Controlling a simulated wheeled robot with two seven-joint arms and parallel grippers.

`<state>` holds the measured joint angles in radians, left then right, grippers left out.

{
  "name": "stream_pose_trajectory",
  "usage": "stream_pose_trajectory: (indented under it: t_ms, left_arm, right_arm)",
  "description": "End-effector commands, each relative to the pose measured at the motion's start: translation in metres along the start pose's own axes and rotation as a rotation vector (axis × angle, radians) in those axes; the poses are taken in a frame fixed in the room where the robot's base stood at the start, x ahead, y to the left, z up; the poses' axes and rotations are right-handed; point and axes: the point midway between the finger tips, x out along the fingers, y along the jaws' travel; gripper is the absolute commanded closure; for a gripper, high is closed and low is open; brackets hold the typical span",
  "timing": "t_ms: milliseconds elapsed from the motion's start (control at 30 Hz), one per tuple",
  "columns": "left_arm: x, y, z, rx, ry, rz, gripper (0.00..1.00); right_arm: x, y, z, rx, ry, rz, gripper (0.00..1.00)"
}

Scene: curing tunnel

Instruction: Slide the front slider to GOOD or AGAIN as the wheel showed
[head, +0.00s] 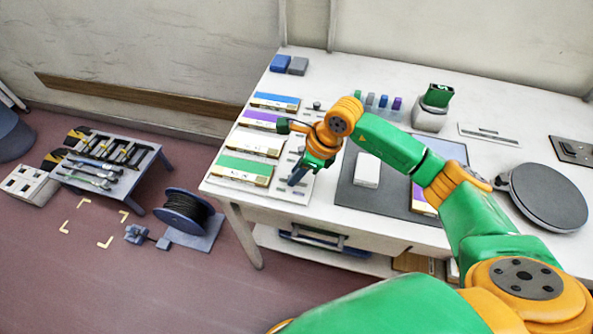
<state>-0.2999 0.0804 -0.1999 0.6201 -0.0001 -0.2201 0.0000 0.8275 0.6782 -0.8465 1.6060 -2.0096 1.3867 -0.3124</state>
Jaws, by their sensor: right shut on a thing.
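My right gripper (296,178) reaches in from the right and points down at a pale panel (297,193) with dark slots near the table's front left edge. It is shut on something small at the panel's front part. The jaws and wrist cover most of it, so I cannot make out the slider knob or any GOOD or AGAIN lettering. A small dark knob (316,106) shows at the panel's far end. A round grey disc (548,197) lies at the table's right; I cannot tell whether it is the wheel. My left gripper is out of view.
Blue, purple, white and green-topped boxes line the left edge, the green box (243,169) nearest. A dark mat (380,195) holds a white block (367,170). A green-topped device (436,97) stands behind. A low tool bench (110,160) and cable spool (185,211) stand on the floor.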

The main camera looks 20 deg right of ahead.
Motion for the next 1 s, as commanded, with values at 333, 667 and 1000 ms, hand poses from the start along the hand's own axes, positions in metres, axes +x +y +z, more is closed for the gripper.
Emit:
stream_pose_trajectory:
  t_ms: [333, 667, 1000]
  left_arm:
    - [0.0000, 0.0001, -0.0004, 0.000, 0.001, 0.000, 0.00]
    - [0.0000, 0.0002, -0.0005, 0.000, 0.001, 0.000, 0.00]
    - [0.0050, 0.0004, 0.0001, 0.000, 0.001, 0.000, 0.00]
  right_arm:
    - [0.0001, 0.0002, 0.0002, 0.000, -0.001, 0.001, 1.00]
    - [0.0000, 0.0002, 0.0002, 0.000, -0.001, 0.000, 1.00]
    - [-0.0004, -0.0003, -0.0054, 0.000, -0.001, -0.001, 1.00]
